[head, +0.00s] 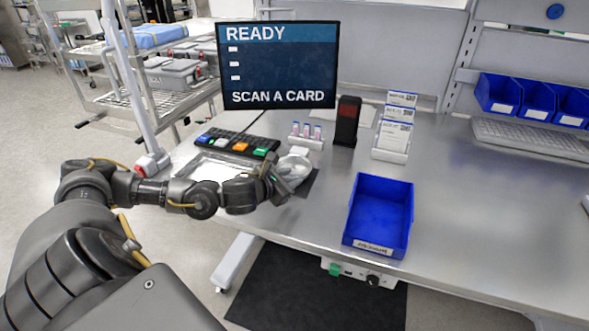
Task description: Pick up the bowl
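My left arm reaches in from the left, and my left gripper (279,183) is at the bowl's left, near side. The gripper overlaps the bowl's near rim in the picture. Its fingers are small and partly hidden, so I cannot tell whether they are apart or closed on the rim. My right gripper is not in view.
An empty blue bin (380,214) sits right of the bowl at the table's front. A monitor (278,65), a keypad (238,143), a vial rack (306,136), a black scanner (347,121) and a card holder (395,140) stand behind. The table's right side is mostly clear.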

